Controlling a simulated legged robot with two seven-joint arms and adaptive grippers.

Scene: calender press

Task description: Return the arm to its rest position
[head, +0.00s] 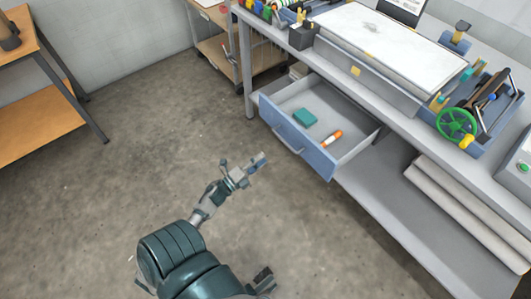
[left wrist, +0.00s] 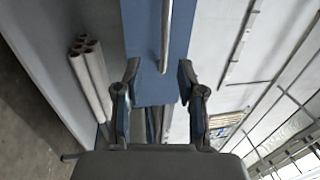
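My left arm reaches up from the bottom of the head view, over the concrete floor. My left gripper (head: 243,166) is open and empty, in front of the blue drawer front and apart from it. The left wrist view shows its two fingers (left wrist: 158,75) spread, with the blue drawer front (left wrist: 155,30) and its bar handle (left wrist: 166,35) beyond them.
Rolls (head: 465,215) lie on the lower shelf. A green handwheel (head: 457,125) is on the bench. Floor (head: 140,160) left of the gripper is clear.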

